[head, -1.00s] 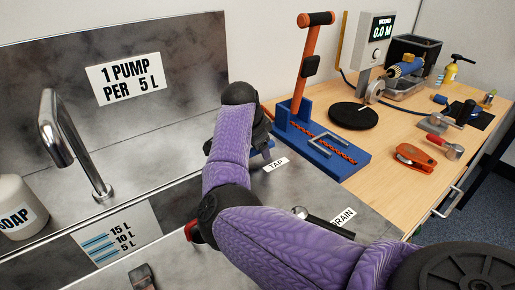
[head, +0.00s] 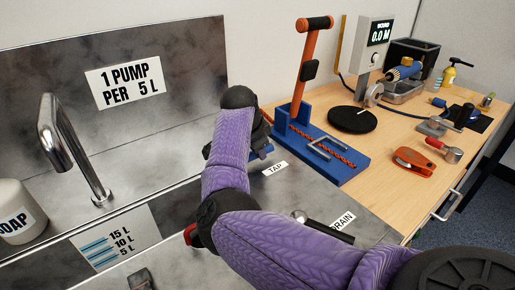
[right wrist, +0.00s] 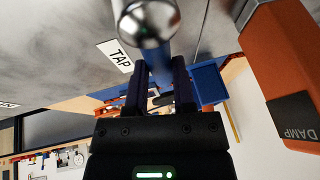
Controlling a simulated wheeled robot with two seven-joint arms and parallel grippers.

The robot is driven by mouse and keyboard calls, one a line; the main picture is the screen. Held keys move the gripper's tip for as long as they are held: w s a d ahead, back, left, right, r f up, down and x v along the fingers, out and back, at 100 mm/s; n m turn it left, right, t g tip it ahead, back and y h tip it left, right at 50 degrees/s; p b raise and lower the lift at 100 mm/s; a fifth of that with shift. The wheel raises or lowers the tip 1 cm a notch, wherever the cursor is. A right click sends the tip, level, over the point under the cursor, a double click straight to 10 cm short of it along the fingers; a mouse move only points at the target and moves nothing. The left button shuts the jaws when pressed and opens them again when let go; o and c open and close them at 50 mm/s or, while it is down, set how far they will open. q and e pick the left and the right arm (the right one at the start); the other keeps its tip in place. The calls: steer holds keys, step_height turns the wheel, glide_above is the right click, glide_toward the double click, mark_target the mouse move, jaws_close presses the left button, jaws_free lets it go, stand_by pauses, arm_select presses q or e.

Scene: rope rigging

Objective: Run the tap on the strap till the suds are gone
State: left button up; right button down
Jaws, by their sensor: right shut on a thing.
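The chrome spout (head: 70,145) stands at the left of the steel sink, and no water shows below its mouth. My right gripper (right wrist: 159,62) is at the tap lever, beside the TAP label (head: 275,168). In the head view my purple right arm hides most of this gripper. The strap cannot be made out, and no suds show. A dark piece (head: 140,279) at the bottom edge is too cut off to name. My left gripper is out of view.
A white soap bottle (head: 18,212) stands at the far left. The DRAIN label (head: 342,221) is right of my forearm. A blue stand with an orange handle (head: 312,60) and several tools, including an orange one (head: 412,160), occupy the wooden bench (head: 375,195).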

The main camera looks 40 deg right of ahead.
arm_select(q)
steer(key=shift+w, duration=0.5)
arm_select(e)
steer(key=shift+s+r+p, duration=0.1)
steer(key=shift+p, duration=0.2)
steer(key=m+p, duration=0.1)
steer(key=m, duration=0.1)
steer(key=s+g+p, duration=0.1)
steer(key=shift+a+r+m+p, duration=0.2)
steer(key=shift+a+m+p, duration=0.05)
steer(key=shift+m+p, duration=0.15)
steer(key=shift+s+a+f+m+g, duration=0.15)
steer(key=shift+s+m+g, duration=0.2)
steer(key=shift+m, duration=0.25)
steer(key=shift+s+a+f+m+g, duration=0.15)
steer(key=shift+s+f+m+g, duration=0.15)
steer(key=shift+m, duration=0.5)
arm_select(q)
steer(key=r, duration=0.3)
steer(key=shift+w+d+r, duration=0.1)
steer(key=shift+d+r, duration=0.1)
arm_select(e)
steer(key=shift+r, duration=0.1)
